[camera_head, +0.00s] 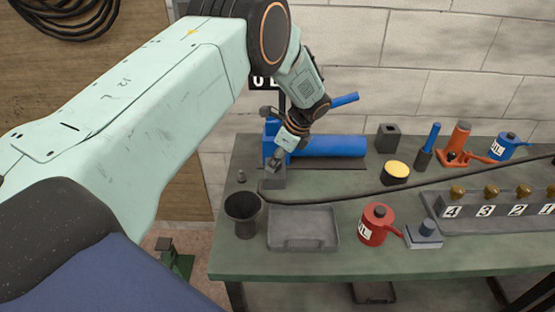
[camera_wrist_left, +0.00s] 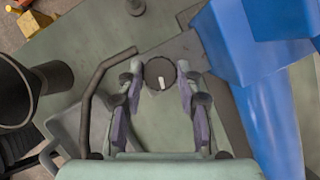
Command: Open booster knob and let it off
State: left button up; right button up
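The booster appears to be the blue cylinder unit (camera_head: 330,146) at the back left of the bench; its blue body (camera_wrist_left: 265,110) also fills the right of the left wrist view. Beside it is a round dark knob (camera_wrist_left: 159,74) with a white pointer mark, on a grey block (camera_head: 272,180). My left gripper (camera_head: 277,160) reaches down to this block. In the left wrist view its fingers (camera_wrist_left: 160,78) are apart, one on each side of the knob; I cannot tell if they touch it. The knob is hidden in the head view. My right gripper is not in view.
On the green bench (camera_head: 300,262) stand a dark cup (camera_head: 243,213), a grey tray (camera_head: 303,228), a red oil can (camera_head: 376,224) and a yellow-topped tin (camera_head: 396,172). A numbered rack (camera_head: 490,218) is at the right. A dark hose (camera_head: 400,189) crosses the bench.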

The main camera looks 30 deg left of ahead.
pick_arm(q)
jog(key=o, duration=0.4)
jog(key=shift+o, duration=0.2)
jog(key=shift+r, duration=0.15)
jog(key=v, duration=1.1)
jog(key=shift+d+r, duration=0.15)
jog(key=shift+r, duration=0.25)
